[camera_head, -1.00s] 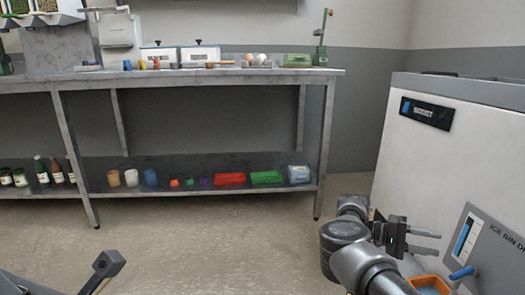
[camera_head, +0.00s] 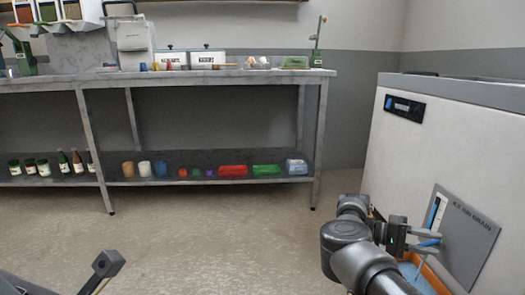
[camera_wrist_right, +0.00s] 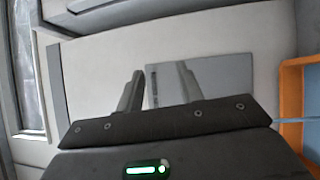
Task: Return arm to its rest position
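My right gripper (camera_head: 427,241) is at the lower right of the head view, in front of the white ice bin's side. Its two fingers stand apart in the right wrist view (camera_wrist_right: 160,88), with nothing between them but the grey panel behind. My right arm is bent, and its dark joints fill the lower middle right of the head view. A dark grey part of my left arm (camera_head: 107,264) shows at the lower left. I see no left gripper fingers.
The white ice bin (camera_head: 440,150) with its grey drain panel (camera_head: 467,238) stands close on the right. An orange-edged container (camera_head: 432,276) is below the right gripper. A steel table (camera_head: 200,74) with a loaded lower shelf stands at the back. The floor between is clear.

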